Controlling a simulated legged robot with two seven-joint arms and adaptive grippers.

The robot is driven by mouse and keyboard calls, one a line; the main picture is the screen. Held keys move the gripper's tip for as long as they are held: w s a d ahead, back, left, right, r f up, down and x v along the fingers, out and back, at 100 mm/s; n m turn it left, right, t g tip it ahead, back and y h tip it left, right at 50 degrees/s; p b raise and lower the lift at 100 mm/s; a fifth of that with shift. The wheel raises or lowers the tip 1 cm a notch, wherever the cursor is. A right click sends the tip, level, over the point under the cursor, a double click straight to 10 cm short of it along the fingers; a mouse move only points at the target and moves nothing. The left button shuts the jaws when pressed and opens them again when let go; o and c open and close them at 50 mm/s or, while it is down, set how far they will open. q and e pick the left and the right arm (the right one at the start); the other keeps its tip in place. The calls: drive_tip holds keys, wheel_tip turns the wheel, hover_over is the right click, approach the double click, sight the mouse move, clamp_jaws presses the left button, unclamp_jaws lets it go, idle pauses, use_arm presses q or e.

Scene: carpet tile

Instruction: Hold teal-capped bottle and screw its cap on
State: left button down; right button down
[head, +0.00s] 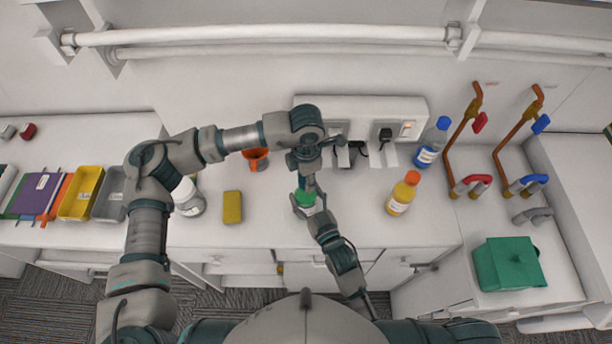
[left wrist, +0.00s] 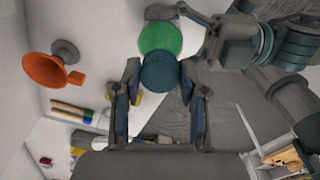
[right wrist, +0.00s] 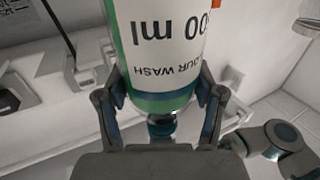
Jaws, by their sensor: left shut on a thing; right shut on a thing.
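The green bottle (head: 305,198) stands upright at the middle of the counter, near its front. My right gripper (right wrist: 158,108) is shut around the bottle's body; the white label (right wrist: 160,40) shows upside down in the right wrist view. My left gripper (left wrist: 158,85) comes down from above and is shut on the teal cap (left wrist: 160,73). The cap overlaps the green bottle (left wrist: 160,38) in the left wrist view, at the bottle's top end. I cannot tell whether cap and neck touch. In the head view the left gripper mostly hides the cap.
An orange-capped bottle (head: 402,194) and a blue-capped bottle (head: 433,143) stand right. A socket strip (head: 365,108) is behind.

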use_arm(q)
drive_tip(key=m, duration=0.5)
drive_tip(key=shift+w+a, duration=0.1)
drive_tip(key=m, duration=0.5)
drive_tip(key=shift+m, duration=0.3)
drive_tip(key=m, duration=1)
drive_tip(key=shift+m, duration=0.3)
drive_tip(key=c, duration=0.6)
unclamp_jaws()
drive_tip(key=shift+o, duration=0.2)
wheel_tip(320, 180, up, 12)
